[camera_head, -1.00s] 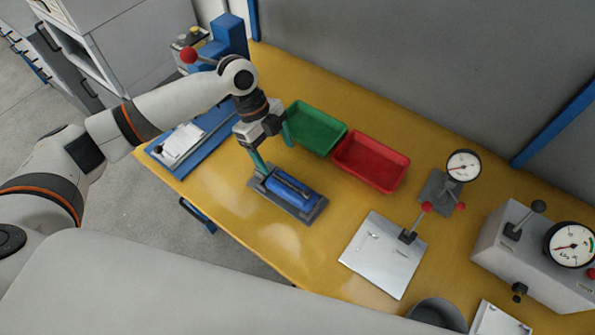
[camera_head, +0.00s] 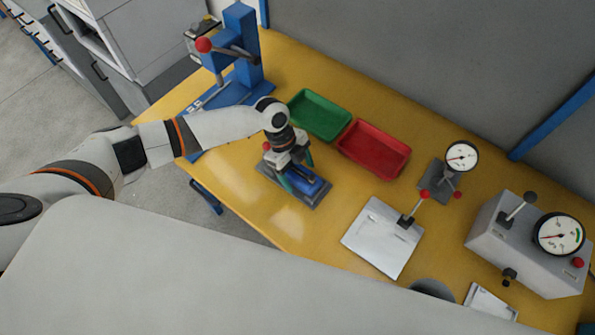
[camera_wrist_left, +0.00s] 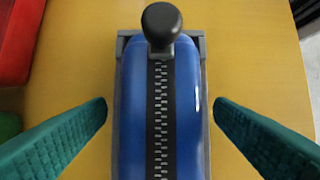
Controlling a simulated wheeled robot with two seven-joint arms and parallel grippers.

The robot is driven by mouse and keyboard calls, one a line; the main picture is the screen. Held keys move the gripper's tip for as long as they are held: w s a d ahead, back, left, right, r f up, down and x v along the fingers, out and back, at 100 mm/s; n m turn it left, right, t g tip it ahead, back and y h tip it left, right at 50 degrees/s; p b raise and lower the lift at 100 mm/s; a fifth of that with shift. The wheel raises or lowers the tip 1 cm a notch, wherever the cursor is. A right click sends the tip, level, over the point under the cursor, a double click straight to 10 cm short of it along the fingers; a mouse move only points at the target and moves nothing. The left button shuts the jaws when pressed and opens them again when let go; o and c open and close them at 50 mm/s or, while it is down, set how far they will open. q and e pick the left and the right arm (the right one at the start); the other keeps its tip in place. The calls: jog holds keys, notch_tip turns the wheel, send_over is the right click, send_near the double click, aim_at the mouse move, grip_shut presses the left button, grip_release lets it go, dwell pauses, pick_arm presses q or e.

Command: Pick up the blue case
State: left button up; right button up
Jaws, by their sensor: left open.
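The blue case (camera_head: 312,183) is long and rounded, with a dark ribbed strip along its top. It lies in a grey holder (camera_head: 321,200) on the yellow table. In the left wrist view the blue case (camera_wrist_left: 190,105) fills the middle, with a black knob (camera_wrist_left: 162,25) at its far end. My left gripper (camera_head: 296,176) is over the holder in the head view, partly covering the case. In the left wrist view its green ribbed fingers (camera_wrist_left: 160,108) are open, one on each side of the case, with gaps between. My right gripper is not in view.
A green tray (camera_head: 322,117) and a red tray (camera_head: 375,150) stand just behind the case. A blue lever press (camera_head: 243,45) stands at the back left. A white plate (camera_head: 380,240), a dial gauge (camera_head: 461,157) and a grey gauge box (camera_head: 520,250) are to the right.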

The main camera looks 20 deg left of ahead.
pick_arm(q)
jog(key=c, duration=1.1)
